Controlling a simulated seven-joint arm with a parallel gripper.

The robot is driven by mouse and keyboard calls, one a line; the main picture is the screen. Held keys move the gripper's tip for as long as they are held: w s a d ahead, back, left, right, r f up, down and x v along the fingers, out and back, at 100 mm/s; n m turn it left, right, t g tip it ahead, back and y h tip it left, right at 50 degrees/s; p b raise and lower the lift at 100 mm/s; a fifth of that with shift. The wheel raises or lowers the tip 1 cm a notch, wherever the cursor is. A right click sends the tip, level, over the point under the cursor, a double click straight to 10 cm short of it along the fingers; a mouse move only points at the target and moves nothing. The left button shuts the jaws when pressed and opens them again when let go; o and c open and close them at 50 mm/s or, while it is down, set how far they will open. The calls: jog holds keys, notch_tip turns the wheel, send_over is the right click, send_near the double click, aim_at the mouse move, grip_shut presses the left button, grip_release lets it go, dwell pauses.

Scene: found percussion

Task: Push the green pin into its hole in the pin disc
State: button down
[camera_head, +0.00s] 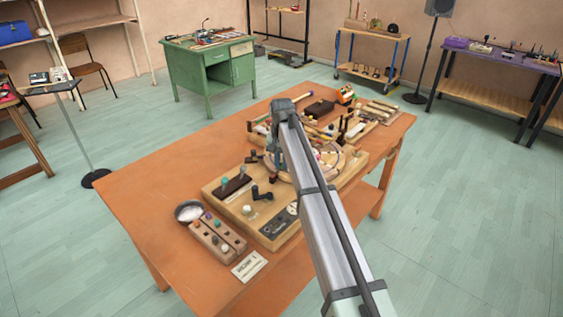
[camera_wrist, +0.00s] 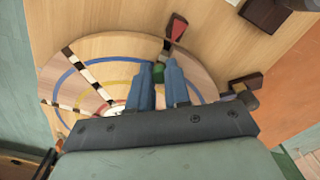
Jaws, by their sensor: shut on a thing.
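The pin disc (camera_wrist: 90,52) is a round, pale wooden disc with blue and yellow arcs and black-and-white striped lines, and it fills much of the wrist view. The green pin (camera_wrist: 158,73) shows between the tips of my gripper (camera_wrist: 158,66), whose two blue fingers are shut on it, over the disc near its far rim. The pin's lower end and its hole are hidden, so I cannot tell whether it touches the disc. In the head view, part of the disc (camera_head: 341,165) shows beside my arm, which hides much of it.
A red-topped wedge piece (camera_wrist: 176,27) and a dark block (camera_wrist: 243,86) stand at the disc's edge. On the orange table (camera_head: 135,205) are a wooden block with pegs (camera_head: 216,238), a round bowl (camera_head: 188,211) and a label card (camera_head: 249,266). The table's left part is clear.

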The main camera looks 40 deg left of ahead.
jog(key=shift+f, duration=0.15)
jog(key=c, duration=1)
grip_release()
notch_tip(320, 180, up, 14)
jog(key=shift+f, duration=0.1)
